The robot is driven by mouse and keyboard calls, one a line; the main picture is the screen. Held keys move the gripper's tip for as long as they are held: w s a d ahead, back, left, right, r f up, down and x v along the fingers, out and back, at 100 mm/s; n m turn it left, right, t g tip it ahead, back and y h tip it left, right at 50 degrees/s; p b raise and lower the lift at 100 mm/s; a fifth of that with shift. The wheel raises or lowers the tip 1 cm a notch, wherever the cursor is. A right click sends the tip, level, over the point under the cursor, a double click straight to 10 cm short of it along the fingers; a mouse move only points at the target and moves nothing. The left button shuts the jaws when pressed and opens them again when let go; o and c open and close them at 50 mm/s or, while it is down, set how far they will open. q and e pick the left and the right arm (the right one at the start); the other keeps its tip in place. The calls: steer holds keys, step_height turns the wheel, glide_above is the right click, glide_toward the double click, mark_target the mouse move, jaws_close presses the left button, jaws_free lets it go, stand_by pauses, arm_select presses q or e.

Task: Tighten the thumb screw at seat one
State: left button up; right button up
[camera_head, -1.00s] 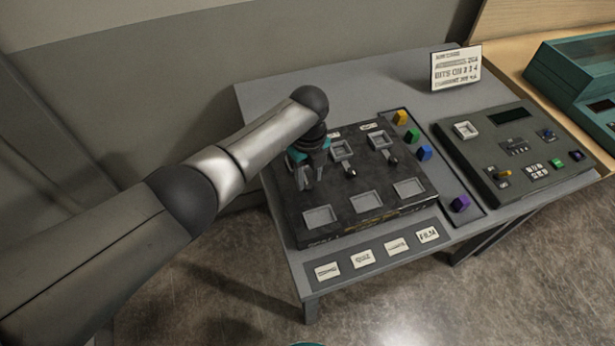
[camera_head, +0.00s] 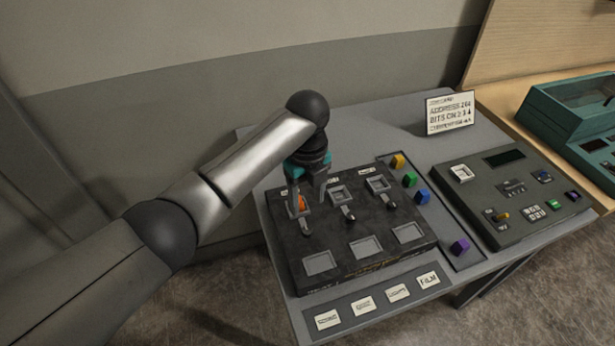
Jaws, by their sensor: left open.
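A dark console board (camera_head: 345,234) lies on the grey table. Its back row has three square seats, with a small dark thumb screw in front of each. The leftmost thumb screw (camera_head: 306,229) shows just below the fingers. I cannot tell how tight it is. My left gripper (camera_head: 306,207) points down over this seat with its fingers apart. I cannot tell whether it touches the screw. The middle screw (camera_head: 349,215) and right screw (camera_head: 391,206) are clear of it. My right gripper is out of view.
Yellow, green, blue and purple blocks (camera_head: 460,246) stand in a strip right of the board. Beyond it is a control box (camera_head: 512,185) with a dark display. A sign (camera_head: 450,113) stands behind. Label cards (camera_head: 363,306) lie along the front edge. The front row's seats look empty.

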arm_select(q)
step_height(320, 180, up, 6)
steer(key=shift+f, duration=0.1)
stand_by(0.5)
